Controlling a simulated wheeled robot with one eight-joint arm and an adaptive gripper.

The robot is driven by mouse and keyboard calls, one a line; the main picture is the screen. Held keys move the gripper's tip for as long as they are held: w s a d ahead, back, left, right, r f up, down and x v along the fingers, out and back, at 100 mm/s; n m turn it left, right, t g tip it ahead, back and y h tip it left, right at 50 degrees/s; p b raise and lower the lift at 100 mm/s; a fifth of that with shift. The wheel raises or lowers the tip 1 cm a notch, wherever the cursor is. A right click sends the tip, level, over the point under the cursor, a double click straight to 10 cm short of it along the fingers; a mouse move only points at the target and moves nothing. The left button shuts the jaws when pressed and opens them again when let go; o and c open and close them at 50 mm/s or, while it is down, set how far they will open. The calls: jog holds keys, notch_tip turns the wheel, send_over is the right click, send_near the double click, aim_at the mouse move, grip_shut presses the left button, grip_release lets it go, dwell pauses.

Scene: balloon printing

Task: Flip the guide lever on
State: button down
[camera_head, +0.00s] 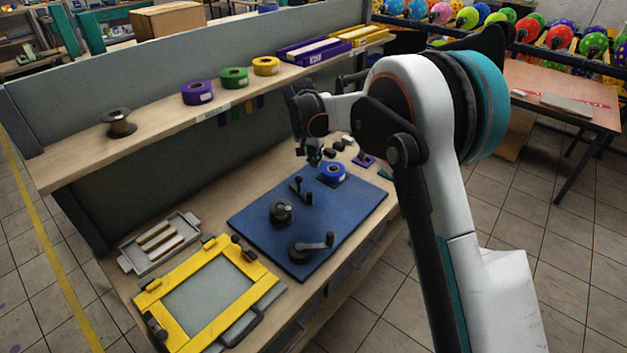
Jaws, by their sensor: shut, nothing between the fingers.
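A dark blue board (345,215) lies on the workbench. A small black upright lever (300,190), which looks like the guide lever, stands on its far part; its exact setting is too small to tell. A dark spool (281,212) stands in front of it. A dark crank with a handle (312,247) sits at the near edge. A blue tape roll (332,172) is at the far right of the board. My gripper (314,160) points down above the board's far edge, close to the blue roll and behind the lever. It is shut and empty.
A yellow frame (178,328) and a grey tray (130,262) are at the left of the bench. A shelf (75,165) with tape rolls (234,77) runs behind. Small dark pieces (337,145) lie near my gripper. My arm covers the right side.

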jog(key=shift+a+f, duration=0.1)
jog(key=shift+f, duration=0.1)
jog(key=shift+w, duration=0.1)
jog(key=b+x, duration=0.1)
jog(key=x, duration=0.8)
jog(key=shift+w+f+b, duration=0.1)
jog(key=shift+f+b, duration=0.25)
jog(key=shift+b, duration=0.05)
jog(key=shift+a+f, duration=0.1)
jog(key=shift+f, duration=0.1)
jog(key=shift+s+a+r+b, duration=0.15)
jog(key=shift+s+a, duration=0.2)
jog(key=shift+s, duration=0.55)
jog(key=shift+s+a+f+b, duration=0.15)
jog(key=shift+s+a, duration=0.15)
jog(key=shift+s, duration=0.6)
jog(key=shift+r, duration=0.1)
